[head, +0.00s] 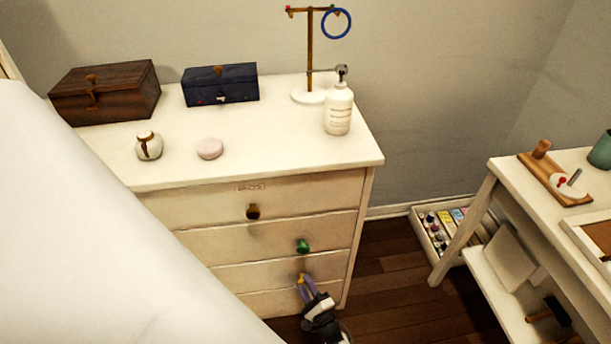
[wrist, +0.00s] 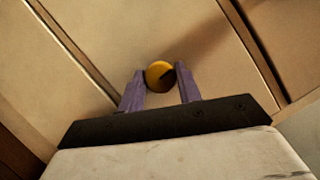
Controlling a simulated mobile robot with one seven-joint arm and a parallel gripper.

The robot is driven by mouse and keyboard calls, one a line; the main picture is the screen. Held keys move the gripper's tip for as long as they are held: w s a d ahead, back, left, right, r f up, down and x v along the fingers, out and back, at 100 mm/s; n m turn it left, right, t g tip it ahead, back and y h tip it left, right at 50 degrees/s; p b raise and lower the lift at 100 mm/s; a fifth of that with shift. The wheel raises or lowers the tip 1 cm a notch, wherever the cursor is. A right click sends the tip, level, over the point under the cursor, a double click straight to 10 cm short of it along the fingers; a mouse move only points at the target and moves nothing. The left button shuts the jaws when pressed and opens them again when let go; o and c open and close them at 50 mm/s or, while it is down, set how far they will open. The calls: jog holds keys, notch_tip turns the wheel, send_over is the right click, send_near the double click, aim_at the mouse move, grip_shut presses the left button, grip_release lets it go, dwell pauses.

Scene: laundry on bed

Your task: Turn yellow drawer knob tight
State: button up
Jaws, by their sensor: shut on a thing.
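The yellow drawer knob (wrist: 157,72) sits on a cream drawer front, between the purple fingertips of my gripper (wrist: 160,88) in the wrist view. My gripper is shut on the knob. In the head view my gripper (head: 305,284) reaches the third drawer down, and a little of the yellow knob (head: 301,277) shows at its fingertips. The white dresser (head: 265,150) has its drawers closed as far as I can see. How tightly the knob sits cannot be told.
A green knob (head: 302,246) is on the drawer above, and a brown knob (head: 253,211) is on the top drawer. Boxes, a bottle (head: 338,110) and a hook stand (head: 309,60) are on the dresser top.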

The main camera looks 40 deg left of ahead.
dwell(0.4)
jog(key=o, duration=1)
jog(key=shift+c, duration=0.2)
jog(key=p+v, duration=0.2)
jog(key=v, duration=1.1)
jog(key=shift+s+d, duration=0.15)
jog(key=shift+d, duration=0.2)
jog(key=shift+f, duration=0.1)
